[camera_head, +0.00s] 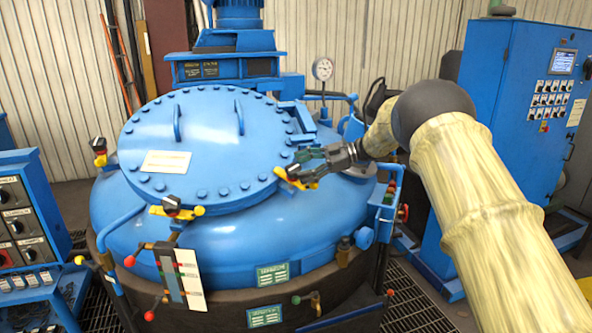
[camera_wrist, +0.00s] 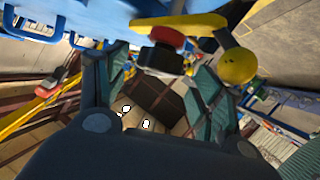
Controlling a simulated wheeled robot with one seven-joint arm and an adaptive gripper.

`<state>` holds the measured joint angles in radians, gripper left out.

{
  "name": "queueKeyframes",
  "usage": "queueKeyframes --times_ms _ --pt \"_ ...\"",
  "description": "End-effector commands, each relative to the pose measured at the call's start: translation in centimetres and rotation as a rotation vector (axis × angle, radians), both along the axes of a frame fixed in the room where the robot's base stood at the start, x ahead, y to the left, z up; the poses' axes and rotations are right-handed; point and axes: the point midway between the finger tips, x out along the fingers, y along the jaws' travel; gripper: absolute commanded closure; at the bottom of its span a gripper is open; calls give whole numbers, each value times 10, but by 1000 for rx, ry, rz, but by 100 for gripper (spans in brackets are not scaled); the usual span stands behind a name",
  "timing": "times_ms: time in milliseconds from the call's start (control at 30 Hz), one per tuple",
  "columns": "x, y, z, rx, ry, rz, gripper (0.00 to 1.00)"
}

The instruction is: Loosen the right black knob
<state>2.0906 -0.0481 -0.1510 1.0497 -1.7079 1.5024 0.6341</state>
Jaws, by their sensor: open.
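The right black knob (camera_head: 293,170) sits on a yellow clamp arm at the right edge of the round blue lid (camera_head: 200,140). In the wrist view the black knob (camera_wrist: 160,58), with a red collar, is beside the yellow arm (camera_wrist: 180,22). My gripper (camera_head: 305,162) reaches in from the right at this knob and partly hides it. In the wrist view my gripper's fingers (camera_wrist: 160,78) are apart, one to each side of the knob. I cannot tell whether either finger touches it.
Two other black knobs on yellow clamps stand at the lid's left (camera_head: 98,145) and front (camera_head: 171,203). A pressure gauge (camera_head: 322,69) rises behind the lid. A blue control cabinet (camera_head: 510,110) stands at the right. Red-knobbed levers (camera_head: 150,270) project at the front.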

Motion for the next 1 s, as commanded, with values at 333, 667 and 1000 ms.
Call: queueKeyframes --times_ms 333,667,1000 --pt "-2 -61 19 0 0 -1 33" --pt "-3 -84 26 1 1 1 33" --pt "-3 -85 26 1 1 1 33"
